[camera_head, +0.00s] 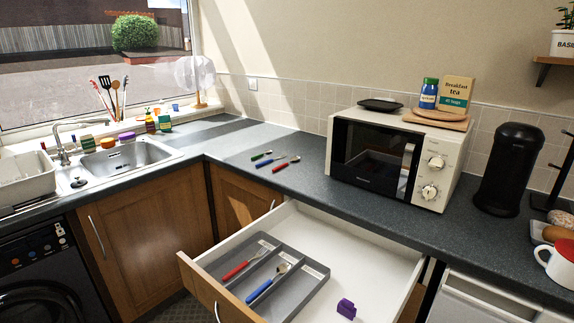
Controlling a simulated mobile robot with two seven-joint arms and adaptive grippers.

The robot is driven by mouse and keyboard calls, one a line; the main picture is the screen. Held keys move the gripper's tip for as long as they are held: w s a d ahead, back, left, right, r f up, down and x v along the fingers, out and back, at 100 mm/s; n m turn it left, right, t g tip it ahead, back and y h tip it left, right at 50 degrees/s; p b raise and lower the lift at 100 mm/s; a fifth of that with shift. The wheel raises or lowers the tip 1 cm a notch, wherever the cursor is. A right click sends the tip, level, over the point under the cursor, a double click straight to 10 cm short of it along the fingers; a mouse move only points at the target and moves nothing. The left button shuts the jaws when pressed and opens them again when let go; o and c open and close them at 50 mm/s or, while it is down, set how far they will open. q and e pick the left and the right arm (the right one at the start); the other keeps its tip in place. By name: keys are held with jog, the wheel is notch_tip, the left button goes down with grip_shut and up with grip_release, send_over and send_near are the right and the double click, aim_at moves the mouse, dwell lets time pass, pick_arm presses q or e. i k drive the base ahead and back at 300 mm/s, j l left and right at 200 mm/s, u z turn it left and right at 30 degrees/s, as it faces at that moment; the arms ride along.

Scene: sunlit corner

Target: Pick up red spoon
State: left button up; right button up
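Two red-handled utensils are in view. One red-handled utensil (286,164) lies on the dark worktop left of the microwave, beside a blue-handled one (266,165) and a green-handled one (261,155). The other red-handled utensil (236,270) lies in a compartment of the grey cutlery tray (318,271), inside the open drawer (378,250). A blue-handled utensil (262,289) lies in the tray compartment to its right. The metal heads are too small to tell for sure which red one is a spoon. Neither of my grippers is in view.
The drawer juts out below the worktop, with a purple object (346,308) on its floor. A microwave (388,160) stands behind it, a black canister (508,168) further right. A sink (128,158) is at left. The worktop around the loose utensils is clear.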

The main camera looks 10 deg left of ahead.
aim_at(293, 159)
jog(key=k+z, duration=0.1)
jog(key=k, duration=0.5)
jog(key=z, duration=1.4)
jog(key=j+z, duration=0.25)
jog(key=k+j+z, duration=0.25)
jog(key=j, duration=0.15)
jog(key=k+j, duration=0.1)
jog(key=j, duration=0.35)
jog(key=k+j, duration=0.1)
jog(key=j, duration=0.35)
jog(key=k+j, duration=0.1)
jog(key=j, duration=0.35)
jog(key=k+j, duration=0.1)
jog(key=j, duration=0.35)
jog(key=k+j, duration=0.1)
jog(key=j, duration=0.35)
jog(key=k+j, duration=0.1)
jog(key=j, duration=0.35)
